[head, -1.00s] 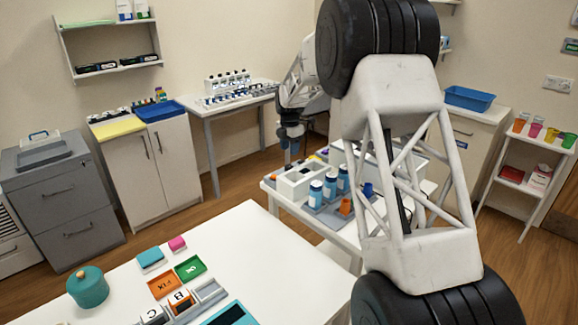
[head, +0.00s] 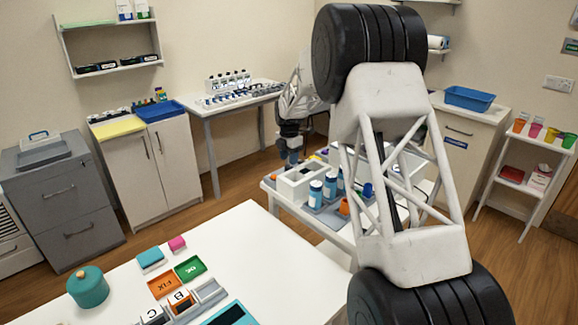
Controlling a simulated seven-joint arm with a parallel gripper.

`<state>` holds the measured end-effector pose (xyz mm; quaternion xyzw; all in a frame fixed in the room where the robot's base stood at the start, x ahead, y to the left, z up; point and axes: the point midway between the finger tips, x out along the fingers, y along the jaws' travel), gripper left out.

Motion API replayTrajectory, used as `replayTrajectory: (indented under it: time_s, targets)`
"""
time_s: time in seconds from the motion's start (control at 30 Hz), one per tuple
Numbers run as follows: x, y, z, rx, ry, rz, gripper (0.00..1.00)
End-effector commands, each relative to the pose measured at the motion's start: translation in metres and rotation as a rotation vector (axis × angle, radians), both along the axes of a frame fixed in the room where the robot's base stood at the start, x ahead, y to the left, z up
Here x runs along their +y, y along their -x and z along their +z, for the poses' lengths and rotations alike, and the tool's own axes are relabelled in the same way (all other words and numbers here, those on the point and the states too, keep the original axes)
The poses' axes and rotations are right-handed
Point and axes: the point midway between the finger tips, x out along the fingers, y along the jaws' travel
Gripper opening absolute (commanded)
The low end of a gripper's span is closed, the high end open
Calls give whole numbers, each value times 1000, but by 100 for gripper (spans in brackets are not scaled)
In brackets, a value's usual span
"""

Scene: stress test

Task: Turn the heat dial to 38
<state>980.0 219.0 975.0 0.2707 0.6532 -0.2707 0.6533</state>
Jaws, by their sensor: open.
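A white box-shaped unit (head: 294,185) with dark openings on top stands at the left end of the small white table in the middle. I cannot make out a heat dial or any number on it at this size. My gripper (head: 293,160) points down just behind and above the white unit. It is open, with nothing visible between its fingers; the fingertips are small and partly dark. My own arm covers the right part of that table, so a dial there would be hidden.
Blue-and-white bottles (head: 316,193) and an orange cup (head: 344,207) stand close to the white unit. A white table (head: 270,260) in front holds a teal pot (head: 88,287), coloured trays and lettered blocks. Its right part is clear.

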Motion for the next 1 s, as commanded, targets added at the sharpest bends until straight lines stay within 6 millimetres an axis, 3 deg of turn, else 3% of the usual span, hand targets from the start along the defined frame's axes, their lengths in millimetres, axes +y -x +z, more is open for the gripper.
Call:
replayTrajectory:
  time_s: [0.3,0.7,0.73,0.93,1.0]
  targets:
    - [0,0,-32,0,0,0,45]
    - [0,0,-37,0,0,0,45]
    - [0,0,-37,0,0,0,43]
    - [0,0,-37,0,0,0,12]
    - [0,0,-37,0,0,0,10]
